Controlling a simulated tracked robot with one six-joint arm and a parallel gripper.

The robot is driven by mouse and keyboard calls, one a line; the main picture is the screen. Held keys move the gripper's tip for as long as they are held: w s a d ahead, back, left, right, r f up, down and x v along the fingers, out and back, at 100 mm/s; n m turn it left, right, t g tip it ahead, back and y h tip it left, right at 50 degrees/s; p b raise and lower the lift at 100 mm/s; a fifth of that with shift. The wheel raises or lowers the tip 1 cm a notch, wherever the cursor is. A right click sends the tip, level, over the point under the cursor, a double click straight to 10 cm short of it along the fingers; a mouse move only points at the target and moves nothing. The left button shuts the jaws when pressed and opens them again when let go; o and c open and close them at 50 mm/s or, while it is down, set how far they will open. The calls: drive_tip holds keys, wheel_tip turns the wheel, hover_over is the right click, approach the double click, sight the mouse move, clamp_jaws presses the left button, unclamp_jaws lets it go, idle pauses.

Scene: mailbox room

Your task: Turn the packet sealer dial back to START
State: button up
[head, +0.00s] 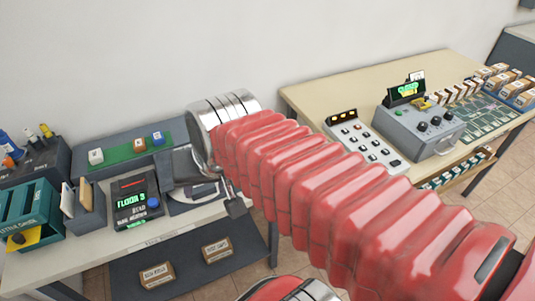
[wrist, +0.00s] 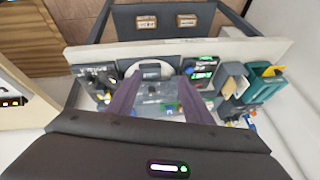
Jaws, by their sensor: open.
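No readable "START" mark or sealer label shows. On the left table, a round white disc (wrist: 134,68) with a dark block (wrist: 151,71) on it lies between my fingers in the wrist view; I cannot tell whether this is the sealer dial. A dark box with knobs (wrist: 95,79) stands to the left of the disc there. My gripper (wrist: 157,84) is open and empty, pointing down over this table. In the head view my red arm and silver wrist hide much of this area.
A black unit with a green "FLOOR 3" display (head: 133,200) stands near the gripper, with a teal sorter (head: 30,215) farther left. On the right table are a button panel (head: 366,143) and a grey box with black knobs (head: 410,128). Two labelled boxes (head: 157,274) (head: 217,250) sit on the lower shelf.

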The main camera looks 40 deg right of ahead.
drive_tip(key=w+d+f+m, duration=0.2)
drive_tip(key=d+m, duration=0.7)
drive_tip(key=m, duration=0.1)
drive_tip(key=w+d+f+m, duration=0.3)
drive_tip(key=d+m, duration=0.7)
drive_tip(key=m, duration=0.1)
drive_tip(key=w+d+f+m, duration=0.2)
drive_tip(key=w+d+m, duration=0.1)
drive_tip(key=d+m, duration=0.7)
drive_tip(key=shift+f+m+g, duration=0.25)
drive_tip(key=shift+m+g, duration=0.05)
drive_tip(key=shift+w+f, duration=0.1)
drive_tip(key=x, duration=1.3)
drive_tip(key=shift+d+f, duration=0.1)
drive_tip(key=shift+f, duration=0.2)
drive_tip(key=shift+c, duration=0.4)
